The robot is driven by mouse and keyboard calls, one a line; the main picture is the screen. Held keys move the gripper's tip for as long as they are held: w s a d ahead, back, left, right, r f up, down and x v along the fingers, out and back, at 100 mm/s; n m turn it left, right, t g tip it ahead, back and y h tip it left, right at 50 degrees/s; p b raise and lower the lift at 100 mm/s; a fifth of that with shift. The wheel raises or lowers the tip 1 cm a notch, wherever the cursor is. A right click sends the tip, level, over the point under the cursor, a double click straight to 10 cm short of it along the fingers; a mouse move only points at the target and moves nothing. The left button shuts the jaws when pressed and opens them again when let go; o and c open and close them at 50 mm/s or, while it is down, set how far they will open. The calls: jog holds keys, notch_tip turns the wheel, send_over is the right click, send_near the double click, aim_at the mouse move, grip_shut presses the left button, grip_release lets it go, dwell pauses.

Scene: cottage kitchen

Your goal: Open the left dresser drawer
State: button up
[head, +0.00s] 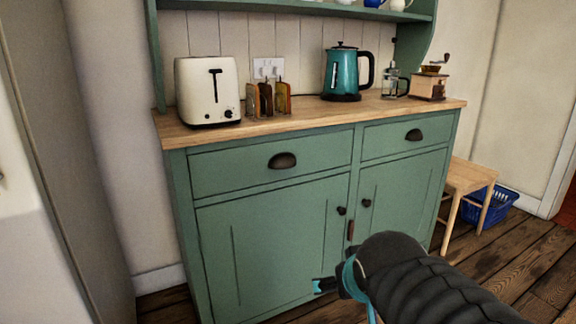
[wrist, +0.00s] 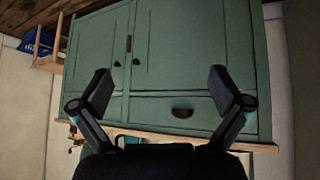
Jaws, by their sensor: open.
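The green dresser (head: 270,245) has two drawers under its wooden top. The left dresser drawer (head: 225,172) is shut, its front flush, with a dark cup handle (head: 282,160). My gripper (head: 322,286) is low in front of the dresser doors, below and to the right of that handle, and apart from it. In the wrist view, which is upside down, my gripper (wrist: 160,84) has its fingers spread wide with nothing between them. The left drawer's handle (wrist: 182,112) shows there between the fingers, farther off.
The right drawer (head: 405,140) and both lower doors are shut. A toaster (head: 208,92), toast rack (head: 267,100), teal kettle (head: 344,73), glass press (head: 394,84) and grinder (head: 428,86) stand on the top. A wooden stool (head: 470,177) and blue basket (head: 497,208) are at right.

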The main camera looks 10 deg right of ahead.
jog(key=w+d+r+t+b, duration=0.1)
jog(key=w+d+r+t, duration=0.15)
jog(key=w, duration=0.65)
jog(key=w+d+r+t, duration=0.1)
jog(key=w+r+t, duration=0.15)
jog(key=w, duration=0.75)
jog(key=n+t+y+b, duration=0.1)
jog(key=n+t+y, duration=0.3)
jog(key=y, duration=0.3)
send_near(287, 166)
jog(key=x, duration=0.9)
jog(key=shift+w, duration=0.1)
